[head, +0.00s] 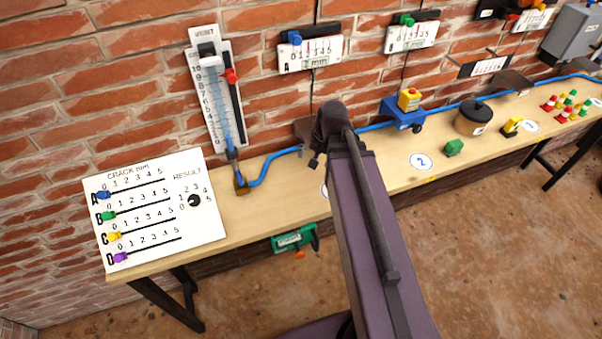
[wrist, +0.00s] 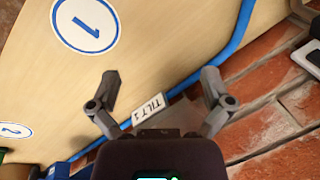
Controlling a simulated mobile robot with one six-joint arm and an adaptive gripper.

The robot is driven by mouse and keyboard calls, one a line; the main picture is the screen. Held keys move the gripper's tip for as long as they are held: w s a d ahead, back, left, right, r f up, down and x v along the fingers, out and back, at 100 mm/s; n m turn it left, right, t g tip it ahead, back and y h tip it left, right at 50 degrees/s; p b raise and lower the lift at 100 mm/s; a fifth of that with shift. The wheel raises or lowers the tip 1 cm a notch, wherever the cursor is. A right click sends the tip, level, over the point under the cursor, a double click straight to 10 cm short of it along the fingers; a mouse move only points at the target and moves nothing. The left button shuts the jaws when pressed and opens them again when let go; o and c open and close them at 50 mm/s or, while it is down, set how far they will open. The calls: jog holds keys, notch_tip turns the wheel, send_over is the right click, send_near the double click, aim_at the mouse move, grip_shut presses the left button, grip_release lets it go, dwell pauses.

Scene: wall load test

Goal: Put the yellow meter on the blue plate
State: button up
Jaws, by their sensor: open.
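A small yellow box with a reddish top (head: 409,99), which looks like the yellow meter, appears to rest on a blue block (head: 402,116) on the bench right of my arm. Whether the blue block's top is the blue plate I cannot tell. My gripper is open and empty in the wrist view (wrist: 160,76), its fingers spread above the bench near the "TILT 1" label and the blue hose. A blue part at the lower left edge of the wrist view (wrist: 55,171) is cut off.
The wooden bench (head: 280,200) runs along a brick wall with gauges. A blue hose (head: 262,172) lies along its back. A white board (head: 155,210) leans at the left end.

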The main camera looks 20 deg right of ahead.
jog(key=s+a+n+g+h, duration=0.1)
jog(key=s+a+n+h, duration=0.1)
jog(key=s+a+n, duration=0.2)
jog(key=shift+a+f+n+g, duration=0.3)
jog(key=shift+a+n, duration=0.25)
jog(key=shift+n, duration=0.55)
